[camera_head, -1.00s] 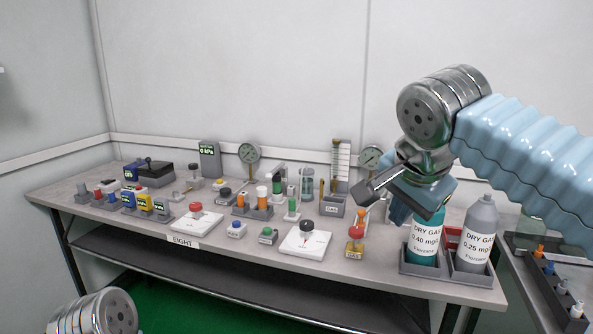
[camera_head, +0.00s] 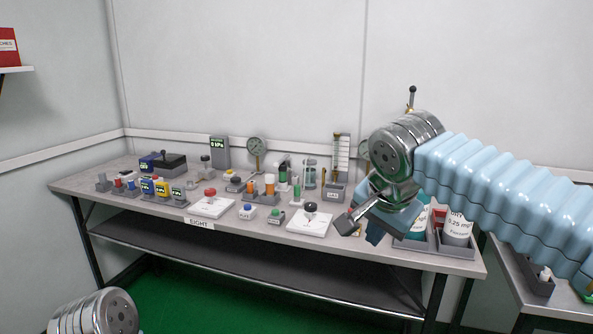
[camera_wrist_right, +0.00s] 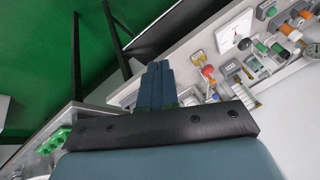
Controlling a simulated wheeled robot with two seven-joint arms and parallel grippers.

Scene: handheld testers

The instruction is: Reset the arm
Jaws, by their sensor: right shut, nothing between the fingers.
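My right arm reaches in from the right of the head view in its pale blue ribbed sleeve. Its gripper (camera_head: 375,237) hangs in front of the bench's right part, pointing down. In the right wrist view the two blue fingers (camera_wrist_right: 157,84) lie together, with nothing between them. The arm partly hides two dry gas bottles, one teal (camera_head: 416,226) and one grey (camera_head: 457,228), in a grey holder. Of my left arm only a metal joint shows at the lower left; its gripper is out of view.
A second bench (camera_head: 510,280) stands at the right. A red box (camera_head: 8,47) sits on a wall shelf. Green floor (camera_head: 220,300) is open in front.

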